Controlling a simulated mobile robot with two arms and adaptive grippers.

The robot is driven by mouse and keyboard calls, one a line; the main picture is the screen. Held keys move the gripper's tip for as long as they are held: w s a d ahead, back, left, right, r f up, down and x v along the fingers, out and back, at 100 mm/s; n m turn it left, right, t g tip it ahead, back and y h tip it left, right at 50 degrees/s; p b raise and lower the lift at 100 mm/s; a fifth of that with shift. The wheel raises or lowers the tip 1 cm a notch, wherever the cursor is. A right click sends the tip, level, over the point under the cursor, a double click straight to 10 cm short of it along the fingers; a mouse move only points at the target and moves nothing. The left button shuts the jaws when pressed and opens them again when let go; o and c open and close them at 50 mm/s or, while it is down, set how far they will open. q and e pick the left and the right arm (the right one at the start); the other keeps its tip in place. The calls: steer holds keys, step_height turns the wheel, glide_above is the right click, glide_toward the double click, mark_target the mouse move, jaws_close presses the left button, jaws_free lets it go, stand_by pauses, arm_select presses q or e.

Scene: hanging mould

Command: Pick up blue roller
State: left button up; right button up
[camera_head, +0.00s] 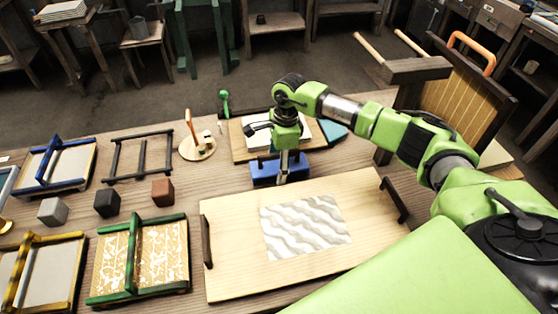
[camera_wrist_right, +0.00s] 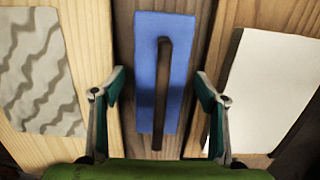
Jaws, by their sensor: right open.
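A blue, flat rectangular piece (camera_head: 264,172) with a dark bar handle lies on the workbench, behind the wide wooden board. It looks more like a flat block than a cylinder; I cannot tell whether it is the roller. In the right wrist view the blue piece (camera_wrist_right: 178,40) fills the middle, its handle running lengthwise. My right gripper (camera_head: 283,180) points down over it. In the wrist view the open, empty fingers (camera_wrist_right: 161,82) are on either side of the blue piece, with space between them and the handle. My left gripper is out of view.
The wooden board (camera_head: 232,262) with a grey wavy sheet has dark end handles. Behind the blue piece is another board (camera_head: 240,150) with a white sheet, and a small green tool (camera_head: 225,103). Framed screens (camera_head: 137,290) and small cubes (camera_head: 107,203) stand on the left.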

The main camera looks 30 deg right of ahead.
steer(key=shift+f, duration=0.35)
steer(key=c, duration=1.1)
steer(key=shift+r, duration=0.1)
